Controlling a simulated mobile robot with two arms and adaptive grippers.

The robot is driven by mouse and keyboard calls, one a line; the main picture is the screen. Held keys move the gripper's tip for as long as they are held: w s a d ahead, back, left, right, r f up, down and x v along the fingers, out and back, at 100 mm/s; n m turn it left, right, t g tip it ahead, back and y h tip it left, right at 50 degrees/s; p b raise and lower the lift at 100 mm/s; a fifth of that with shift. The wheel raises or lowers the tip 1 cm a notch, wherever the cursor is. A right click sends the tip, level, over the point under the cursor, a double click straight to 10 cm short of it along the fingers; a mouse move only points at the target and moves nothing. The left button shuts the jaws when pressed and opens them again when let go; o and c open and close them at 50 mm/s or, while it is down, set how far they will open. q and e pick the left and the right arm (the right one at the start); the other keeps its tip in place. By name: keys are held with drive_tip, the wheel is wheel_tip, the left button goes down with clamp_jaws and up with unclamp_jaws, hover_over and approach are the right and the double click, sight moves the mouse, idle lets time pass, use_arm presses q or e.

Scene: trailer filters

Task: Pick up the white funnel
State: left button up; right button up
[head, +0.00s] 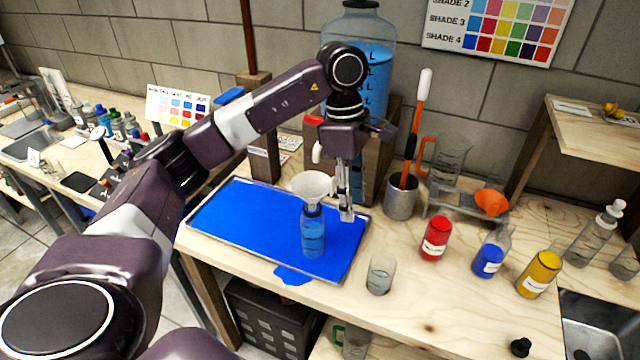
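The white funnel (313,185) sits upright in the mouth of a clear bottle (313,236) with blue liquid. The bottle stands on a tray (240,212) covered in blue. My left gripper (346,214) points down just to the right of the funnel, with its fingertips lower than the funnel's rim. The fingers show nearly side-on, so their opening is unclear, and I cannot tell whether they touch the funnel. My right gripper is not in view.
A large blue-filled jug (376,80) stands behind my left gripper. A metal cup (402,198) with an orange-handled tool is to the right. An empty glass (381,272), a red bottle (436,238), a blue flask (490,255) and a yellow jar (540,273) stand on the wooden table.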

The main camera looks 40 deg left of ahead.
sight(332, 178)
use_arm(q)
drive_tip(key=a+r, duration=0.1)
drive_tip(key=a, duration=0.1)
drive_tip(key=a+r+y, duration=0.1)
drive_tip(key=w+a+y, duration=0.1)
drive_tip(key=a, duration=0.1)
drive_tip(key=shift+a+r, duration=0.3)
drive_tip(key=shift+r, duration=0.1)
wheel_tip(332, 178, down, 2)
drive_tip(key=shift+d+f, duration=0.1)
drive_tip(key=shift+d, duration=0.05)
drive_tip(key=shift+w+f+p, duration=0.1)
drive_tip(key=shift+f+p, duration=0.35)
drive_tip(key=shift+f, duration=2.25)
drive_tip(key=shift+c, duration=0.5)
clamp_jaws()
